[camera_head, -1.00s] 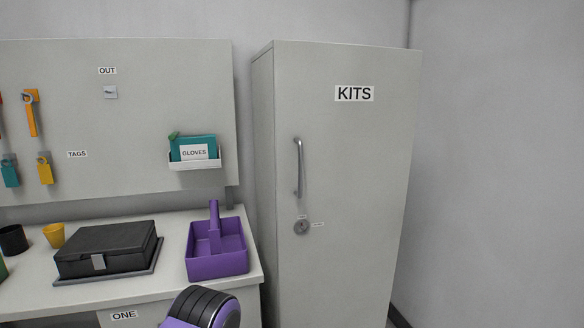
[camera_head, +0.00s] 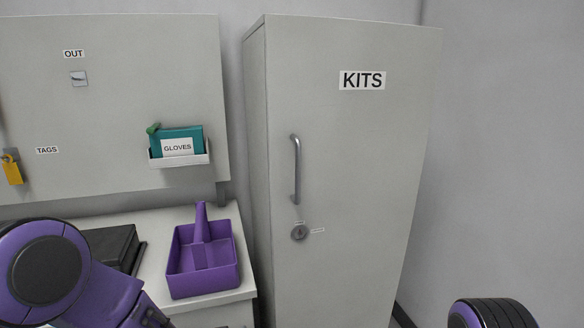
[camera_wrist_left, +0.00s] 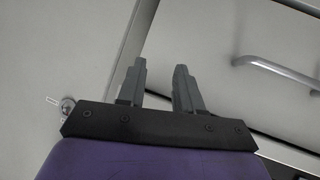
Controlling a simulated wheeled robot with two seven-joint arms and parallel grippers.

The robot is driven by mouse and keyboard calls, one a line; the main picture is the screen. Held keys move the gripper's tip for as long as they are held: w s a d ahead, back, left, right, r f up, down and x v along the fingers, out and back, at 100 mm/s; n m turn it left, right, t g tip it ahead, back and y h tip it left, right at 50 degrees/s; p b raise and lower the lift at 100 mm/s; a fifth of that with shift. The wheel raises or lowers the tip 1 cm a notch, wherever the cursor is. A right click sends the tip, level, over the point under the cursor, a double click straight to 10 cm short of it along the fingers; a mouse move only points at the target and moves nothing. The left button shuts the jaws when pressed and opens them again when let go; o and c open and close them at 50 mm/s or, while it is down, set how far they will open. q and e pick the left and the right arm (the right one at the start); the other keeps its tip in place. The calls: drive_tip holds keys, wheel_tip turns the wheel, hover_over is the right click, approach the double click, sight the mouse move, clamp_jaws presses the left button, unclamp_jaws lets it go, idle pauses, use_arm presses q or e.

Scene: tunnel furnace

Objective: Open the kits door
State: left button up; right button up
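The KITS door (camera_head: 345,180) is the front of a tall grey cabinet in the head view and looks shut. Its vertical metal handle (camera_head: 296,170) is on the left side of the door, with a round lock (camera_head: 299,232) just below it. My left gripper (camera_wrist_left: 158,80) shows in the left wrist view with its two fingers apart and nothing between them. A metal bar handle (camera_wrist_left: 275,72) is to the right of the fingers and a small round lock (camera_wrist_left: 68,105) to the left; I cannot tell which fronts they belong to. My right gripper is not in view.
A bench (camera_head: 150,225) left of the cabinet holds a purple caddy (camera_head: 205,270) and a black case (camera_head: 112,243), partly hidden by my left arm. A glove box (camera_head: 178,146) hangs on the panel above. A bare wall (camera_head: 510,170) stands to the right.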

use_arm(q)
drive_tip(key=w+d+r+m+t+h, duration=0.1)
drive_tip(key=w+d+r, duration=0.15)
drive_tip(key=r, duration=0.45)
drive_tip(key=w+d+r+m+t+h, duration=0.1)
drive_tip(key=w+d+r+t, duration=0.15)
drive_tip(key=r, duration=0.45)
drive_tip(key=w+d+r+m+t, duration=0.1)
drive_tip(key=w+d+r, duration=0.15)
drive_tip(key=r, duration=0.55)
drive_tip(key=m+t+h+p, duration=0.1)
drive_tip(key=m+t+h, duration=0.1)
approach(297, 175)
drive_tip(key=shift+g, duration=0.25)
drive_tip(key=p+x, duration=0.1)
drive_tip(key=x, duration=0.2)
drive_tip(key=p+x, duration=0.1)
drive_tip(key=x, duration=0.2)
drive_tip(key=p+x, duration=0.1)
drive_tip(key=x, duration=0.2)
drive_tip(key=shift+w+d+r, duration=0.1)
drive_tip(key=shift+w+r, duration=0.15)
drive_tip(key=shift+w, duration=0.05)
drive_tip(key=shift+w+d+f, duration=0.1)
drive_tip(key=shift+w, duration=0.4)
clamp_jaws()
